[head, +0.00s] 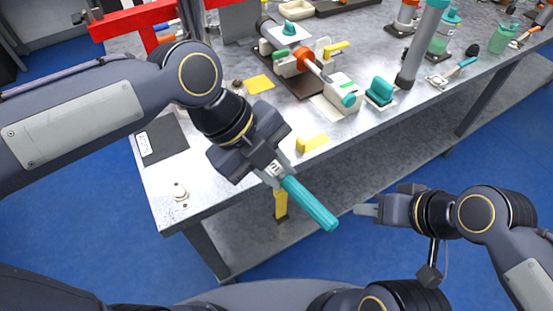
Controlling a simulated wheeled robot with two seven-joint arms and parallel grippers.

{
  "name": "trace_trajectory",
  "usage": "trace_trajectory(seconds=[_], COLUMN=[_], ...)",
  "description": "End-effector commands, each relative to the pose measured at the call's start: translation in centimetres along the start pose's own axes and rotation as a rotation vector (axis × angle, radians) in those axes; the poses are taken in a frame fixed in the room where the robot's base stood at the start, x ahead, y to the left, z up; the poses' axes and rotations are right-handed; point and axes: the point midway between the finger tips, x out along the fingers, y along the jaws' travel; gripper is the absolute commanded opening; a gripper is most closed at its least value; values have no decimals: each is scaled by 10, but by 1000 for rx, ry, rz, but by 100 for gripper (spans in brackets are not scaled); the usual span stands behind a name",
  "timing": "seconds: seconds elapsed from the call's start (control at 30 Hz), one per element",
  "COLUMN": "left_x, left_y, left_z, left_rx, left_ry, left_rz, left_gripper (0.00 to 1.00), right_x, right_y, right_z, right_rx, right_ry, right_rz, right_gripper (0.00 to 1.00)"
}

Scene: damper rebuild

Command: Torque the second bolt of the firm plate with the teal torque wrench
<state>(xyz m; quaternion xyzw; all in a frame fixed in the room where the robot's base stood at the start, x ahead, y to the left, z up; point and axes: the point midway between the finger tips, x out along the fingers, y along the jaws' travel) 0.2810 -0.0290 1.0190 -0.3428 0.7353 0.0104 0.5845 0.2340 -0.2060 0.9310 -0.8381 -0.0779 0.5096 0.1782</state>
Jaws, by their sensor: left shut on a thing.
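My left gripper (273,172) is shut on the teal torque wrench (310,203), above the front edge of the workbench. The wrench's teal handle points down and to the right, out past the bench edge. Its other end is hidden by the gripper. My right gripper (367,210) is off the bench over the floor, to the right of the handle's end and apart from it. Its fingers are seen nearly edge-on, so I cannot tell their opening. I cannot pick out the firm plate or its second bolt for sure.
The metal workbench (230,180) holds a dark labelled mat (166,138), a yellow block (313,143), a fixture with an orange-handled tool (312,64) and a teal-topped piece (380,91). A red frame (135,20) stands at the back left. The front bench strip right of the yellow block is clear.

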Motion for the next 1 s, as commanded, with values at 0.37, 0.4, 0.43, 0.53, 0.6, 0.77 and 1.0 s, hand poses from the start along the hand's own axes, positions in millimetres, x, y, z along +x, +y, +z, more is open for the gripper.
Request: trace_trajectory(seconds=[0.37, 0.4, 0.43, 0.53, 0.6, 0.77, 1.0], left_x=[-1, -1, -1, 0, -1, -1, -13], left_y=[1, 1, 1, 1, 1, 1, -5], left_z=[-3, -3, -3, -3, -3, -3, -7], left_rx=[1, 1, 1, 1, 1, 1, 1], left_ry=[-1, -1, -1, -1, -1, -1, -1], left_rz=[-2, -2, -2, -3, -3, -3, -4], left_gripper=[0, 0, 0, 0, 0, 0, 0], right_x=[0, 0, 0, 2, 2, 2, -7], right_y=[0, 0, 0, 1, 1, 1, -3], right_z=[0, 0, 0, 1, 1, 1, -4], right_rx=[0, 0, 0, 0, 0, 0, 0], right_ry=[0, 0, 0, 0, 0, 0, 0], right_rz=[0, 0, 0, 0, 0, 0, 0], right_gripper=[36, 36, 36, 36, 36, 36, 36])
